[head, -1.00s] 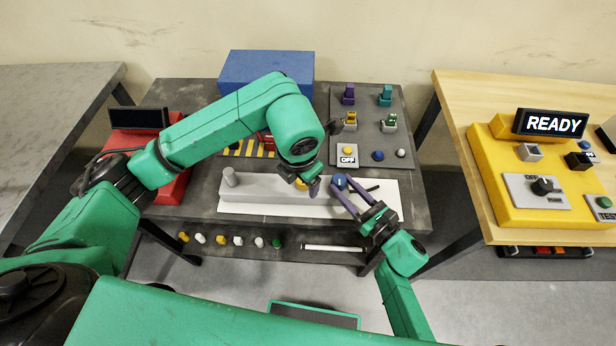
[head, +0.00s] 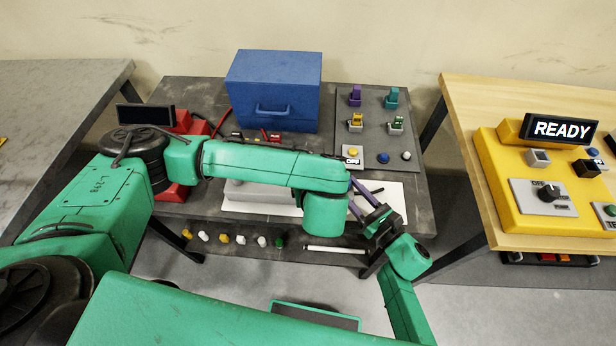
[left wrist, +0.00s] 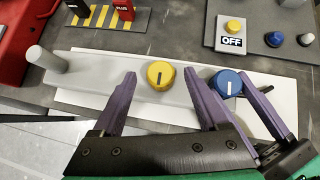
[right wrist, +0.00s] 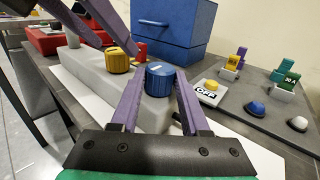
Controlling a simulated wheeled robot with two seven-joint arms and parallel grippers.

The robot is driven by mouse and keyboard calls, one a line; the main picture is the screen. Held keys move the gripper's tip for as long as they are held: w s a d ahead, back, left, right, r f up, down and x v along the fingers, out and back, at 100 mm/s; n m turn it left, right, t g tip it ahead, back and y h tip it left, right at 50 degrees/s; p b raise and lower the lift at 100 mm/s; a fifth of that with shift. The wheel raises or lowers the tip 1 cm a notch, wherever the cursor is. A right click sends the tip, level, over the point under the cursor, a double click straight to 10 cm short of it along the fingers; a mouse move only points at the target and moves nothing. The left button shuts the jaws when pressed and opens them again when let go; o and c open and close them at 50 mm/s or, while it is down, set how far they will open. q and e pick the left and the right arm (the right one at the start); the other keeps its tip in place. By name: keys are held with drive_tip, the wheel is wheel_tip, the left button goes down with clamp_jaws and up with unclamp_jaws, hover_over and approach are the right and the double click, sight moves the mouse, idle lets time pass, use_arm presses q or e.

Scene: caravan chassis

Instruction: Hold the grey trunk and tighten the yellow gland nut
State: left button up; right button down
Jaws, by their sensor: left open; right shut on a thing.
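The grey trunk (head: 250,190) is a long pale block with an upright grey post (left wrist: 48,60) at its left end. It lies on a white sheet (left wrist: 290,95). The yellow gland nut (left wrist: 161,75) and a blue nut (left wrist: 226,83) sit on its top, each with a white or dark line mark. My left gripper (left wrist: 167,85) is open, its purple fingers apart on either side of the yellow nut, apparently above it. The head view hides the left fingers and both nuts behind my left arm. My right gripper (right wrist: 158,85) is shut on the blue nut.
A blue box (head: 272,92) stands behind the trunk. A grey panel (head: 375,100) with switches and buttons lies back right. A red unit (head: 172,192) stands at left. A yellow console (head: 520,190) reads READY on the right table. Several small coloured knobs line the bench's front.

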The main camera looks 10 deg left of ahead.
use_arm(q)
drive_tip(key=x, duration=0.3)
drive_tip(key=shift+w+f, duration=0.1)
drive_tip(key=shift+f, duration=0.05)
clamp_jaws()
